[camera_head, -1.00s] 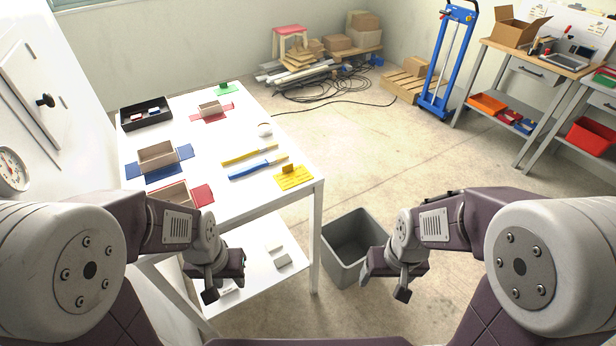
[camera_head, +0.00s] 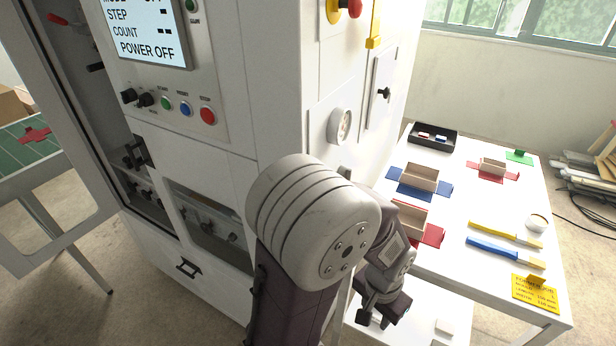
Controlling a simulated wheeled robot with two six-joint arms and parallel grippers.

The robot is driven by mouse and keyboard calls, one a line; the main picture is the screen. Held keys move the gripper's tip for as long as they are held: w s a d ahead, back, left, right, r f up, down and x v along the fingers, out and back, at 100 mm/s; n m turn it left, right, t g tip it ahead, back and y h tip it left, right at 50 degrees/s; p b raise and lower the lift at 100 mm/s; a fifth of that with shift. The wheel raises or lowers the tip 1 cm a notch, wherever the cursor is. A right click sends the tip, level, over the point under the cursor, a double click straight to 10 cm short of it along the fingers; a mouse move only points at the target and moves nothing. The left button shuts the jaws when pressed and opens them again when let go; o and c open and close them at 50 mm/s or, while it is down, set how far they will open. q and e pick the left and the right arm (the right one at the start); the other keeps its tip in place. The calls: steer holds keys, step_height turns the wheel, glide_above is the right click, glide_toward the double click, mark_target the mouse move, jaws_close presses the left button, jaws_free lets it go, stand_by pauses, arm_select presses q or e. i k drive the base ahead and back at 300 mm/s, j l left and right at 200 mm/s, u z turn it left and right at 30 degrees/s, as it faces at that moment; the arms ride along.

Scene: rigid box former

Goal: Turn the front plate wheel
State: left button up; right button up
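A white machine (camera_head: 280,60) fills the middle of the view, its screen (camera_head: 150,30) reading POWER OFF. Inside its open left side and low opening are several dark knob-like parts (camera_head: 134,155). I cannot tell which one, if any, is the front plate wheel. My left gripper (camera_head: 376,318) hangs low to the right of the machine, by the near edge of the white table. It is apart from the machine's parts and holds nothing that I can see. Its small dark fingers do not show clearly whether they are open. My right gripper is out of view.
The machine's door (camera_head: 55,130) stands open at the left. Below the screen are several buttons, with a red one (camera_head: 207,115) at the right. The white table (camera_head: 460,190) holds boxes, a black tray (camera_head: 432,136) and a yellow card (camera_head: 536,292). Floor shows at lower left.

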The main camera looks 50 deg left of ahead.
mark_target(146, 195)
steer(key=u, duration=3.05)
steer(key=i+j, duration=0.9)
steer(key=i, duration=0.25)
steer(key=i+j+z, duration=0.1)
steer(key=i+j, duration=0.85)
steer(key=i, duration=0.2)
